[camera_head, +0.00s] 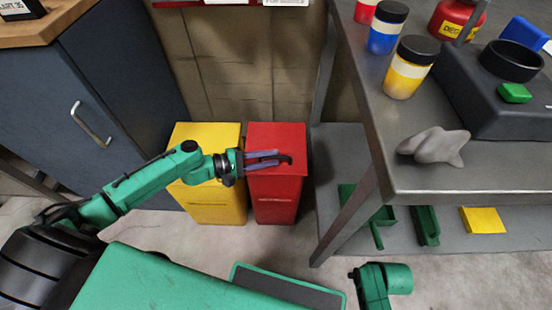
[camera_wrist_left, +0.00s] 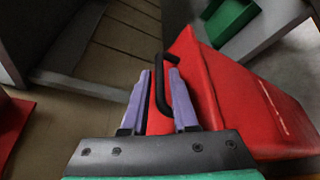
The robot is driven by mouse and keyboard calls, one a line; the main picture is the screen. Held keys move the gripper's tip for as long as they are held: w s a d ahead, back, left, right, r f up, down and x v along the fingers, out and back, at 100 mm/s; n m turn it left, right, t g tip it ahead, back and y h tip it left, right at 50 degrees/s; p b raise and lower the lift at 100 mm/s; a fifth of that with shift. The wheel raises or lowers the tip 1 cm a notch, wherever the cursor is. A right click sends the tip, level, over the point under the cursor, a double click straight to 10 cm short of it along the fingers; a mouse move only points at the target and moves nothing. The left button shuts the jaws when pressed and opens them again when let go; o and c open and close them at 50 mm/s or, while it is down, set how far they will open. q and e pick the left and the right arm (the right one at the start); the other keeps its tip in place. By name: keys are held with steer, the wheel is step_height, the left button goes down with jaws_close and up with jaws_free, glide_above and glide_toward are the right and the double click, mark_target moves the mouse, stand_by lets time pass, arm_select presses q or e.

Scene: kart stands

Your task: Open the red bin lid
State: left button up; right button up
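The red bin (camera_head: 276,196) stands on the floor beside the yellow bin. Its lid (camera_head: 277,135) looks flat and closed, with a black handle (camera_head: 288,159) on top. My left gripper (camera_head: 265,160) is over the lid, its two purple fingers pointing at the handle. In the left wrist view, the black handle (camera_wrist_left: 161,85) stands between the parted fingers (camera_wrist_left: 160,95). It lies close to the right finger, with a small gap to the left one. The red bin (camera_wrist_left: 240,95) fills the right of that view. My right gripper is not in view.
A yellow bin (camera_head: 215,205) stands directly left of the red one. A grey metal table (camera_head: 460,180) with jars and a lower shelf is close on the right. A blue cabinet (camera_head: 110,80) stands at the left, and a wall is behind the bins.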

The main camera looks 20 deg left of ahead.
arm_select(q)
steer(key=shift+x, duration=1.15)
jaws_close()
stand_by(0.5)
